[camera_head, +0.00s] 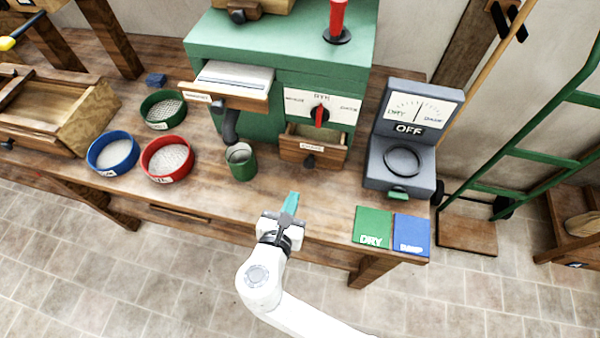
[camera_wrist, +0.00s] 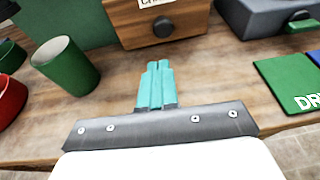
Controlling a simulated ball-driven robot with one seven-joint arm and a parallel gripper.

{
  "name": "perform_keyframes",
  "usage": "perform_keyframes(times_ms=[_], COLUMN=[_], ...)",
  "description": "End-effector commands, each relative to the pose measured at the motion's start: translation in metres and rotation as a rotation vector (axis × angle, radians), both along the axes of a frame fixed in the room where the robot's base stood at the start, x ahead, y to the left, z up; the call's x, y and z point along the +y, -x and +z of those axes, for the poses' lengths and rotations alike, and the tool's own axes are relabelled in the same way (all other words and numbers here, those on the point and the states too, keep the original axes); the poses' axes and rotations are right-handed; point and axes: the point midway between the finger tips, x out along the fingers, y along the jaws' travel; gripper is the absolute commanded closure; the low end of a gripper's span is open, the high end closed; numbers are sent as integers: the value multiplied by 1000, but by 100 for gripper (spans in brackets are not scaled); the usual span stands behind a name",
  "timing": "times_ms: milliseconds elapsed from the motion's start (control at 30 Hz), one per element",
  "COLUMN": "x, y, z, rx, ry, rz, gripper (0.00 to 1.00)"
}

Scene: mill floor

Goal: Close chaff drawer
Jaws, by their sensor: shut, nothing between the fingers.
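The chaff drawer (camera_head: 311,149) is a wooden drawer with a white label and a dark round knob, low on the front of the green machine (camera_head: 262,118). It stands pulled out, and its open top shows. In the wrist view the drawer front (camera_wrist: 160,22) is ahead at the top, with its label cut off by the edge. My gripper (camera_head: 291,202) is shut and empty over the table's front part, apart from the drawer and in front of it. In the wrist view its teal fingers (camera_wrist: 158,84) are together and point towards the knob.
A green cup (camera_head: 241,163) stands left of the drawer, below a dark spout. The grey meter (camera_head: 401,145) stands to the right, with green and blue cards (camera_head: 373,227) in front. An upper drawer (camera_head: 233,90) is also out. Red and blue sieves (camera_head: 167,159) sit at left.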

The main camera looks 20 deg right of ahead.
Motion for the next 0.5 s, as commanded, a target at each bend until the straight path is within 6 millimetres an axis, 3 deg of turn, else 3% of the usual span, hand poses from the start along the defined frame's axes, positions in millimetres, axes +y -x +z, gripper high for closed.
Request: perform_keyframes(times_ms=[300,500], x=[-36,-48], y=[-45,-61], z=[-11,-12], rx=[-1,-1], ry=[1,0], rz=[-3,0], gripper=[100,100])
